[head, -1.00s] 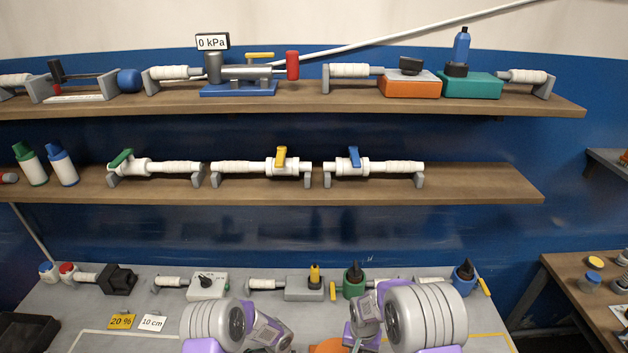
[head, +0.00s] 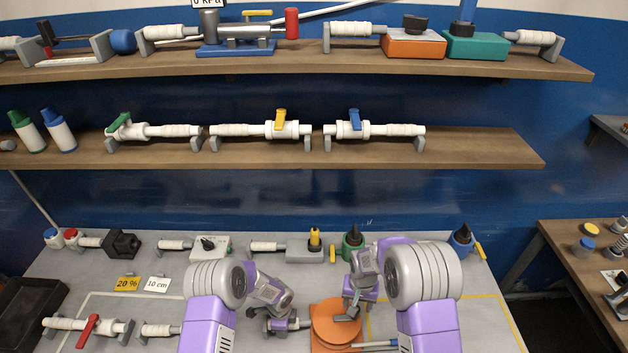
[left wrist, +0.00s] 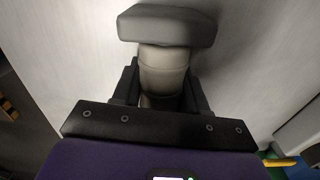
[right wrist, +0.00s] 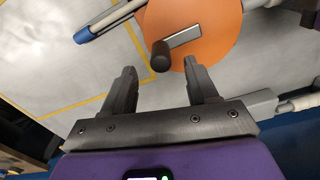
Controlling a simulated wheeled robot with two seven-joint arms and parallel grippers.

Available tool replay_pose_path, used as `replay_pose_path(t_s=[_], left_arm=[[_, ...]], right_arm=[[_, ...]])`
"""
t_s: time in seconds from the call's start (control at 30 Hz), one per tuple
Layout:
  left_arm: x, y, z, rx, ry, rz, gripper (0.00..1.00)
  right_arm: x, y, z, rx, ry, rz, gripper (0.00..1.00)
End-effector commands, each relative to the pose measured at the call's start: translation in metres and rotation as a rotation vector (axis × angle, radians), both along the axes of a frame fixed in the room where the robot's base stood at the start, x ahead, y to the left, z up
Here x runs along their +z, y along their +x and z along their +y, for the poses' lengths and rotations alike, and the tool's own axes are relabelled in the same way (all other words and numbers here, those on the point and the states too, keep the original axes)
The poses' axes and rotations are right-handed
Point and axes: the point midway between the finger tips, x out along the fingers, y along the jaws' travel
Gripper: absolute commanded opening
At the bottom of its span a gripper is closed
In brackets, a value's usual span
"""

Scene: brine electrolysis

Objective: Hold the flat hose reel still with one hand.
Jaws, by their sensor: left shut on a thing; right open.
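The flat hose reel is an orange disc (head: 330,322) on the bench in the head view, low and right of centre. It also shows in the right wrist view (right wrist: 218,30), with a grey crank bar and a dark upright knob (right wrist: 160,56). My left gripper (head: 284,323) is beside the reel's left side, shut on a white wrapped grip (left wrist: 162,72) with a grey end block (left wrist: 168,26). How this grip joins the reel is hidden. My right gripper (right wrist: 160,82) is open over the reel, its fingertips on either side of the knob's near end, apart from it.
A red-handled valve (head: 88,330) lies on the bench at the left. A black tray (head: 25,308) stands at the far left edge. Small fittings, such as a black box (head: 122,243) and a green-based one (head: 352,243), line the back. Two shelves hang above.

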Motion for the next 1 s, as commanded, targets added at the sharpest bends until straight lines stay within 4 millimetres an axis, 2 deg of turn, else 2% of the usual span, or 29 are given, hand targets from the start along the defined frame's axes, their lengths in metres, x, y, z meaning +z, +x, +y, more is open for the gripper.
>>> replay_pose_path(t_s=[0.2,0.4,0.6,0.87,0.9,1.0], left_arm=[[0.001,0.000,0.000,-0.002,0.000,-0.001,0.01],[0.001,0.000,0.000,-0.003,0.000,-0.001,0.01],[0.000,0.000,0.000,-0.003,0.000,0.000,0.01],[0.000,0.000,0.000,-0.003,0.000,0.000,0.01],[0.000,0.000,0.000,-0.003,0.000,0.000,0.01],[0.000,0.000,0.000,-0.003,0.000,0.000,0.01]], right_arm=[[-0.034,-0.001,0.000,0.000,0.000,0.003,0.58],[-0.055,0.000,0.000,0.000,0.000,0.001,0.58],[-0.065,0.000,0.000,0.000,0.001,0.001,0.58],[-0.066,0.000,0.000,0.000,0.001,0.000,0.58],[-0.066,0.000,0.000,0.000,0.001,0.000,0.57],[-0.066,0.000,0.000,0.000,0.001,0.000,0.42]])
